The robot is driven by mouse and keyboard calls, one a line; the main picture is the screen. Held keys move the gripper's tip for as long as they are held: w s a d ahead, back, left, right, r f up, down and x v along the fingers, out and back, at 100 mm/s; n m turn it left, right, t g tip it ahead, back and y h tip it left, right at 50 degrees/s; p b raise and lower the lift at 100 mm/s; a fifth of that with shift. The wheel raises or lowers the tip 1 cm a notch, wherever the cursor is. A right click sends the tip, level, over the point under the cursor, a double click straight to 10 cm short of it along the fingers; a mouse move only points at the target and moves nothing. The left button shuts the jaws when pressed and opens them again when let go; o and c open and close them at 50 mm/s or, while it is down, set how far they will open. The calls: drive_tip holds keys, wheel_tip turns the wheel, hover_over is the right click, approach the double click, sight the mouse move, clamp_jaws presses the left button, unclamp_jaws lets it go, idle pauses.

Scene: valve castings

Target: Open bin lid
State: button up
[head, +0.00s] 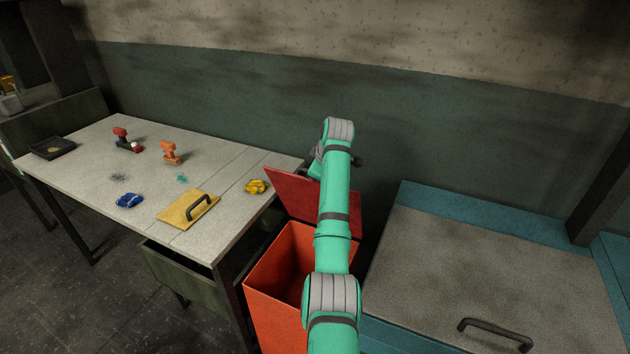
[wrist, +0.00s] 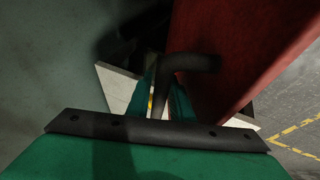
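The red bin (head: 274,282) stands right of the workbench, and its dark inside shows. Its red lid (head: 289,192) is raised, standing steeply at the bin's back edge. My arm crosses in front of the lid and bin and hides part of both. In the wrist view the lid (wrist: 240,50) fills the upper right, and its dark bar handle (wrist: 190,62) runs down between my fingers. My gripper (wrist: 164,92) has its fingers close on either side of this handle and appears shut on it. In the head view the fingers are mostly hidden behind my arm.
The workbench (head: 95,165) at left carries a yellow board with a handle (head: 180,212), an orange drill (head: 170,152), a red drill (head: 122,140), a blue cloth (head: 129,201) and yellow gloves (head: 256,187). A blue chest (head: 400,205) with a grey top stands close at right. The wall is behind.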

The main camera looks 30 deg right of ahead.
drive_tip(key=v, duration=1)
drive_tip(key=shift+s+r, duration=0.2)
drive_tip(key=shift+r, duration=0.1)
drive_tip(key=shift+d, duration=0.1)
